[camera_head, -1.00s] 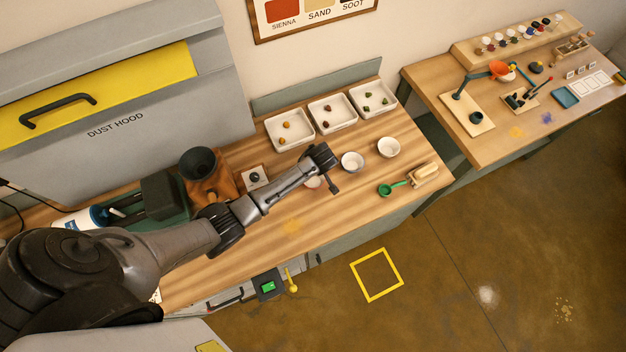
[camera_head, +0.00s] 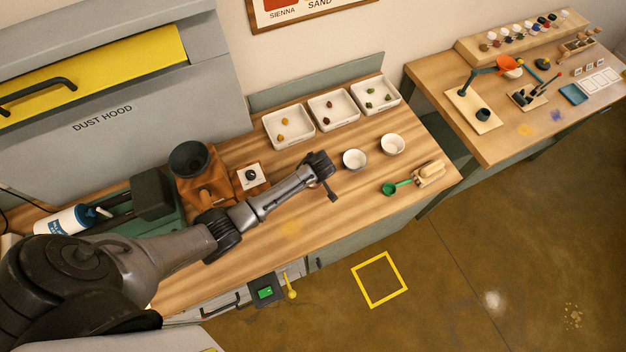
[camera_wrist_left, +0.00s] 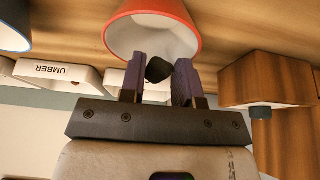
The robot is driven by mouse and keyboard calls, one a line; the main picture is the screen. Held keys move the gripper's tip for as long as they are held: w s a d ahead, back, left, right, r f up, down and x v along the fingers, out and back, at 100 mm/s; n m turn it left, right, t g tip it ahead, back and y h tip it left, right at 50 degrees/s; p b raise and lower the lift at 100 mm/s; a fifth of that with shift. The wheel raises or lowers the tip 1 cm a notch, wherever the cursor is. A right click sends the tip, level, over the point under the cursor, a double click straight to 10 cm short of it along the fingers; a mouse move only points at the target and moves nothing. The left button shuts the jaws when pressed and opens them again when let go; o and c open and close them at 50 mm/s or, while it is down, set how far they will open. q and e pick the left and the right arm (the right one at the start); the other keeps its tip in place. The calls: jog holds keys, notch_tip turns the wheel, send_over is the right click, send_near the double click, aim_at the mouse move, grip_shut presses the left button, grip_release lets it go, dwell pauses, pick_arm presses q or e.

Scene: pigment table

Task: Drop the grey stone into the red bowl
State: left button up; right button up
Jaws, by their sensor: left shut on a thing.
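My left gripper (camera_wrist_left: 158,75) is shut on a small dark grey stone (camera_wrist_left: 158,69), held between the two fingertips in the left wrist view. The red bowl (camera_wrist_left: 185,13), red outside with a pale inside, lies just beyond the fingertips, and the stone shows against its opening. How high the stone is above the bowl I cannot tell. In the head view my left gripper (camera_head: 327,180) is over the wooden table, left of two white bowls. My right gripper is not in view.
Two white bowls (camera_head: 355,159) (camera_head: 392,144) stand to the right of the gripper. Several white trays (camera_head: 290,140) of coloured stones line the back. A green scoop (camera_head: 391,189) lies near the right front. The front middle of the table is clear.

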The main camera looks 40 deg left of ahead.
pick_arm(q)
jog(key=shift+r, duration=0.1)
jog(key=o, duration=1)
jog(key=v, duration=1.3)
jog(key=shift+s+d+r, duration=0.1)
jog(key=shift+d+r, duration=0.1)
jog(key=shift+r, duration=0.1)
